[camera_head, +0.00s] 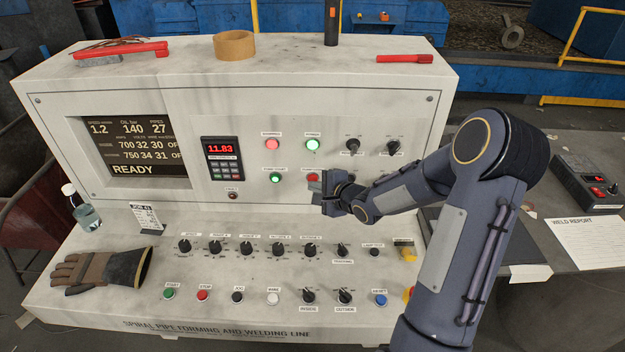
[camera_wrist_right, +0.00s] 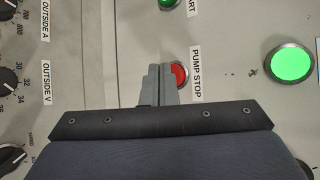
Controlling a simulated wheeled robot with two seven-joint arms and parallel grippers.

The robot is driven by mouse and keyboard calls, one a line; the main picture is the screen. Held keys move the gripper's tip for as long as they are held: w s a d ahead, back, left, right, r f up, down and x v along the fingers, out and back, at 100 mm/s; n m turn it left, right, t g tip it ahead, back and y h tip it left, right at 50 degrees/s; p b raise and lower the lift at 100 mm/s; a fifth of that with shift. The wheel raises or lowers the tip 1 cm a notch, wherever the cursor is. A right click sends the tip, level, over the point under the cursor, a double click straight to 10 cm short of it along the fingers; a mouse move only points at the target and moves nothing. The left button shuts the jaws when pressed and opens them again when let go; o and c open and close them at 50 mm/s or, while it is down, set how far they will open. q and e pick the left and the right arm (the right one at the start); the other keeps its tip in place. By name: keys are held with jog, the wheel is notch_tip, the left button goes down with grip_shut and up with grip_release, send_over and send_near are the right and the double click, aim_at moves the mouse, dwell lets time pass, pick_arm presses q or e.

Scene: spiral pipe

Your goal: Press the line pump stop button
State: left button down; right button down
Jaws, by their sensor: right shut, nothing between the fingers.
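The pump stop button (camera_wrist_right: 180,75) is a round red button beside its PUMP STOP label (camera_wrist_right: 196,75) in the right wrist view. In the head view the red button (camera_head: 313,178) is partly hidden by my right gripper (camera_head: 323,190). My right gripper is shut and empty, with its fingertips (camera_wrist_right: 160,80) at the button and covering part of it in the wrist view. I cannot tell whether they touch it. My left gripper is not in view.
A green button (camera_head: 275,177) sits left of the red one. Lit red (camera_head: 272,144) and green (camera_head: 312,144) buttons are above. Knobs (camera_head: 310,250) line the sloped desk below.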

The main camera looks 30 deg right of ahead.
jog(key=shift+w+d+p, duration=0.2)
jog(key=shift+w+p, duration=0.1)
jog(key=shift+p, duration=0.05)
dwell(0.3)
jog(key=shift+s, duration=0.1)
dwell(0.3)
jog(key=shift+s+a, duration=0.4)
jog(key=shift+s, duration=0.15)
jog(key=s+a, duration=0.1)
jog(key=s, duration=0.2)
jog(key=s+a+b, duration=0.1)
jog(key=shift+s+a, duration=0.15)
jog(key=shift+a, duration=0.15)
dwell(0.8)
